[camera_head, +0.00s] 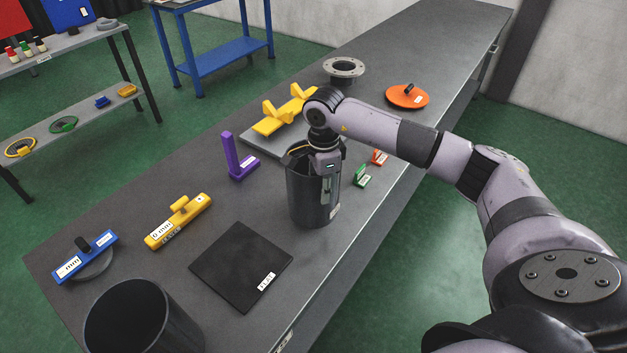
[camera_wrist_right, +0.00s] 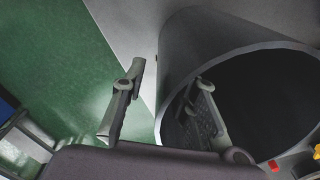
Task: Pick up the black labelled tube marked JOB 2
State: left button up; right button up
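A black tube (camera_head: 308,200) stands upright on the grey table in the head view, with a small white label low on its right side that is too small to read. My right gripper (camera_head: 326,165) is at its top rim, and its fingertips are hard to see there. In the right wrist view the gripper (camera_wrist_right: 167,80) is open. One finger is outside the tube (camera_wrist_right: 185,60), the other in front of its dark opening, with the near rim between them and gaps visible. A second black tube (camera_head: 165,325) stands at the front left; no label shows on it. My left gripper is not in view.
A black square plate (camera_head: 240,265), a yellow handled block (camera_head: 178,225), a purple bracket (camera_head: 240,165) and a blue-handled part (camera_head: 85,258) lie around. Small green (camera_head: 362,176) and red (camera_head: 379,158) pieces sit close right of the tube.

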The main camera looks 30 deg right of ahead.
jog(key=shift+f, duration=0.15)
jog(key=shift+c, duration=0.4)
grip_shut()
dwell(0.5)
jog(key=shift+w, duration=0.15)
